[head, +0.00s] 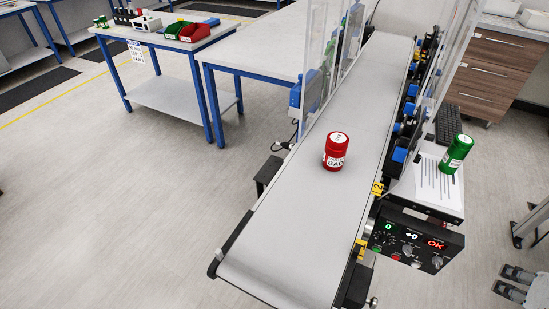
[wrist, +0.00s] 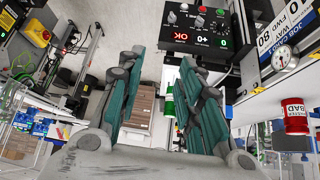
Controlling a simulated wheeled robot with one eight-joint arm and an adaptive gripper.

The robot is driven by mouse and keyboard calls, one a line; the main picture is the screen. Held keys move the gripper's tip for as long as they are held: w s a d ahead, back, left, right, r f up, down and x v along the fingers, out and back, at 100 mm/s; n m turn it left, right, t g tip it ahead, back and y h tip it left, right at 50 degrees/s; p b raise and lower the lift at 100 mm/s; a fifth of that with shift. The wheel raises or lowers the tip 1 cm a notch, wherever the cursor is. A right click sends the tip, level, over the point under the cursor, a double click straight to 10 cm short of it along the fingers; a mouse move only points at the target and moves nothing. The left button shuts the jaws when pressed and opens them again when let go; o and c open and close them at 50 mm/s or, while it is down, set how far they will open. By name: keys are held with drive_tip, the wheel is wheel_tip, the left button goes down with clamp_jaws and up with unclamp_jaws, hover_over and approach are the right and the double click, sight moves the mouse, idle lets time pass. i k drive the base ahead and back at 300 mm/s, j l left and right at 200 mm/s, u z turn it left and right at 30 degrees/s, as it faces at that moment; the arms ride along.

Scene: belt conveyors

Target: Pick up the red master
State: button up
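The red master (head: 336,151), a red canister with a white label reading BAD, stands upright on the grey conveyor belt (head: 315,205) in the head view. A red canister with a BAD label (wrist: 296,116) also shows at the right edge of the wrist view; I cannot tell for certain that it is the same one. My gripper (wrist: 160,68) is open in the wrist view, its two teal-padded fingers apart with nothing held between them. The red canister is well off to the right of the fingers there.
A control box (head: 412,242) with lit displays hangs at the belt's side. Clear panels (head: 313,40) flank the far belt. Blue-legged tables (head: 160,45) stand back left; the left floor is open.

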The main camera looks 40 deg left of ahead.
sight(337, 142)
drive_tip(key=u, duration=1.25)
drive_tip(key=i+j+z, duration=0.1)
drive_tip(key=z, duration=0.35)
drive_tip(key=j+z, duration=0.35)
drive_tip(key=z, duration=0.15)
drive_tip(key=i+j+z, duration=0.1)
drive_tip(key=j+z, duration=0.15)
drive_tip(key=z, duration=0.2)
